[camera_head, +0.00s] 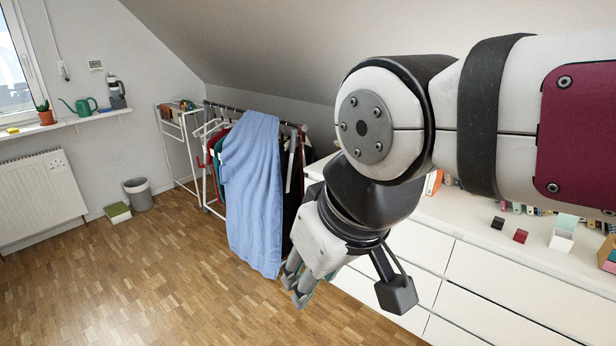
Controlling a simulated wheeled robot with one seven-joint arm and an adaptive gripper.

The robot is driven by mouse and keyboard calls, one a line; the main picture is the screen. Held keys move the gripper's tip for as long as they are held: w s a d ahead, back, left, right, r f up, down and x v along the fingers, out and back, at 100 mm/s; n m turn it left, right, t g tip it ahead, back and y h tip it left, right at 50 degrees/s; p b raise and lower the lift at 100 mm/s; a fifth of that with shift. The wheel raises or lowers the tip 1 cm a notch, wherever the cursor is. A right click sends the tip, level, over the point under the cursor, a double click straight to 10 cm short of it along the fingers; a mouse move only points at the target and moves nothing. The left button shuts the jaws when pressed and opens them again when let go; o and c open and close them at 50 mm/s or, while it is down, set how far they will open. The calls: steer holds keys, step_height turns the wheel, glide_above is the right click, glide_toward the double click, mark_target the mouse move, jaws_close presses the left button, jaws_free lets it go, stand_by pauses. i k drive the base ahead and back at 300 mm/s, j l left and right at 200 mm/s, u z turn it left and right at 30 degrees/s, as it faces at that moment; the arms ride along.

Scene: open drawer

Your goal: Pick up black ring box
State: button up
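The black ring box (497,223) is a small dark cube on the white dresser top, at the right of the view. A similar dark red box (520,236) sits just right of it and nearer, apart from it. My gripper (296,284) hangs left of the dresser's front, pointing down and left, well away from the black box. Both its fingers show at a slant with nothing seen between them. How far apart they are is unclear at this angle.
The white dresser (478,268) has closed drawers. On top, a white box with a mint part (563,236) stands right of the red box, with books along the back. A clothes rack with a blue cloth (250,190) stands behind my gripper.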

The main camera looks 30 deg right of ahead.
mark_target(498, 223)
steer(key=z, duration=2.05)
